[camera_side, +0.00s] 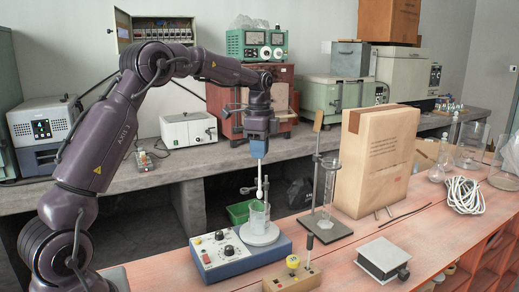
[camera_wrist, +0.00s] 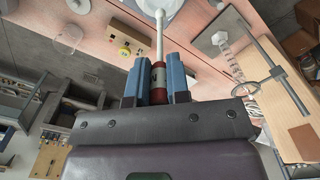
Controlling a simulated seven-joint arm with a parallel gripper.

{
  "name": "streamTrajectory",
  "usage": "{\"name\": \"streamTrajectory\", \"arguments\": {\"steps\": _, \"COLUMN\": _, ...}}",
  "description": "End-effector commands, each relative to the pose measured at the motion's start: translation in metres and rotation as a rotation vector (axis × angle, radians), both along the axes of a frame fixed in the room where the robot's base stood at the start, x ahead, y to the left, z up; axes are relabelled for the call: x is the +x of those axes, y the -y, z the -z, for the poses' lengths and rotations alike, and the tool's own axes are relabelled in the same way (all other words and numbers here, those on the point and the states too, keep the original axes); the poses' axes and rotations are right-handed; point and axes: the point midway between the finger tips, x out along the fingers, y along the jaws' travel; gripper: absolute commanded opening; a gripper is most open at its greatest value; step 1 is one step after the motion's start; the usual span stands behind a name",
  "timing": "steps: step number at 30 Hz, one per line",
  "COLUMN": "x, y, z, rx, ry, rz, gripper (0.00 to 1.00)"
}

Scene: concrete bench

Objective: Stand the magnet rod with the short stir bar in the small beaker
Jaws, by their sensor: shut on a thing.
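My gripper (camera_side: 258,156) is shut on the magnet rod (camera_side: 259,178), a white rod that hangs about upright. In the wrist view my blue fingers (camera_wrist: 164,84) close on its red grip (camera_wrist: 158,70), and its white shaft (camera_wrist: 160,38) runs to the top edge. In the side view the rod's thicker lower end is just above or at the rim of a small glass beaker (camera_side: 258,219) on the stirrer's pale round plate (camera_side: 259,236). I cannot tell whether the tip is inside, nor make out a stir bar on it.
A wooden block (camera_side: 293,278) with a yellow-topped piece and a dark rod stands in front. A ring stand (camera_side: 334,229) with a glass cylinder and a large carton (camera_side: 376,160) are to the right. A clear glass vessel (camera_wrist: 68,40) shows left in the wrist view.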

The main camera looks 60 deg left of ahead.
Motion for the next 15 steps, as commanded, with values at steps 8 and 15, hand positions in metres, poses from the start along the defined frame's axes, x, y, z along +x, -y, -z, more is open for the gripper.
{"name": "streamTrajectory", "arguments": {"steps": 8, "x": 0.012, "y": 0.039, "z": -0.020, "rx": 0.016, "ry": 0.030, "rz": 0.084, "gripper": 0.00}}
{"name": "streamTrajectory", "arguments": {"steps": 15, "x": -0.010, "y": 0.142, "z": -0.028, "rx": 0.013, "ry": 0.022, "rz": 0.278, "gripper": 0.00}}
